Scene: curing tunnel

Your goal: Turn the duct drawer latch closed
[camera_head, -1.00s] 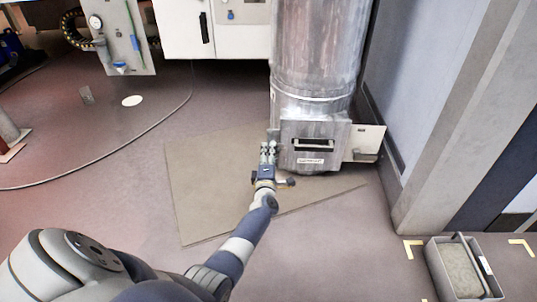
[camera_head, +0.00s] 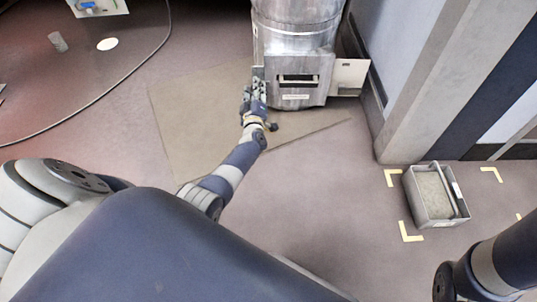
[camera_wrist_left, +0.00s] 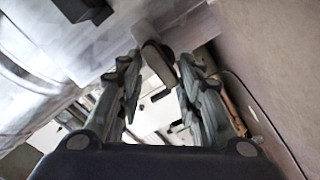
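The metal duct (camera_head: 297,38) stands upright at the top centre of the head view. At its foot is a drawer front (camera_head: 312,90) with a dark slot handle (camera_head: 298,79) and a small label; it looks flush with the duct. My left gripper (camera_head: 257,80) is at the left edge of this front. In the left wrist view the two fingers (camera_wrist_left: 160,85) are apart, with a grey rounded lever, apparently the latch (camera_wrist_left: 157,58), at or between their tips. I cannot tell whether they touch it. My right arm shows at the lower right, its gripper out of view.
A pale plate (camera_head: 349,75) sticks out right of the drawer front. A grey bin (camera_head: 417,207) with a handle stands on the floor between yellow corner marks. A wall and pillar (camera_head: 410,130) rise at the right. The tan floor mat (camera_head: 195,115) is clear left of my gripper.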

